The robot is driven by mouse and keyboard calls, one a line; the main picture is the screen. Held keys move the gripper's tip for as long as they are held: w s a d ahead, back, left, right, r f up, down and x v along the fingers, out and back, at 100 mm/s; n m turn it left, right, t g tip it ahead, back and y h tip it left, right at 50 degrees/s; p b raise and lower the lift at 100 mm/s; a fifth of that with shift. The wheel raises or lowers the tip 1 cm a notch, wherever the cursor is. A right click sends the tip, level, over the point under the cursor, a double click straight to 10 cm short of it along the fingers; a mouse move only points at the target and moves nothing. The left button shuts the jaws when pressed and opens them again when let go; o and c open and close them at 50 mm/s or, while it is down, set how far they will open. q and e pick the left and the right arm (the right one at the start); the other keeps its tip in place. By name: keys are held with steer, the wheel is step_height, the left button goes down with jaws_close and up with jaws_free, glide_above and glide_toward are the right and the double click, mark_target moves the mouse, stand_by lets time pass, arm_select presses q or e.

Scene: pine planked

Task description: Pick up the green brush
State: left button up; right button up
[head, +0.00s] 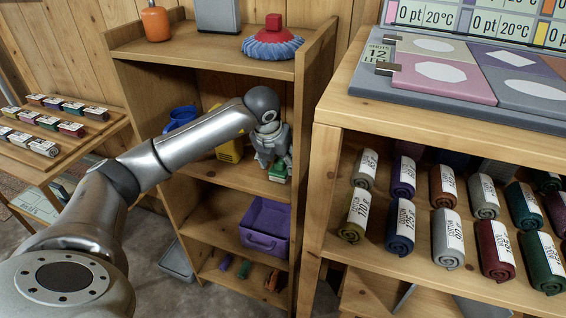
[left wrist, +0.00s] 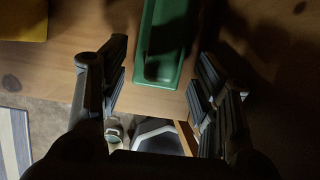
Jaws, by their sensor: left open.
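The green brush (head: 278,174) is on the middle shelf of the wooden shelf unit, mostly hidden behind my left gripper in the head view. In the left wrist view my left gripper (left wrist: 158,78) is open, with one finger on each side of the brush's near end and visible gaps to both. My right gripper is not in view.
The shelf unit's right side panel (head: 314,110) stands close to my left gripper. A yellow container (head: 230,150) is to its left on the same shelf. A purple bin (head: 265,228) is below. A red-and-blue brush head (head: 272,42) sits on top.

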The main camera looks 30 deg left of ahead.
arm_select(q)
steer(key=shift+w+a+r+p, duration=0.1)
steer(key=shift+w+a+p, duration=0.05)
steer(key=shift+w, duration=0.45)
steer(key=shift+w+a+p, duration=0.1)
steer(key=shift+w+p, duration=0.05)
steer(key=shift+w, duration=0.4)
steer(key=shift+p+x, duration=0.35)
steer(key=shift+x, duration=1.2)
steer(key=shift+s, duration=0.15)
steer(key=shift+c, duration=0.2)
steer(key=c, duration=0.8)
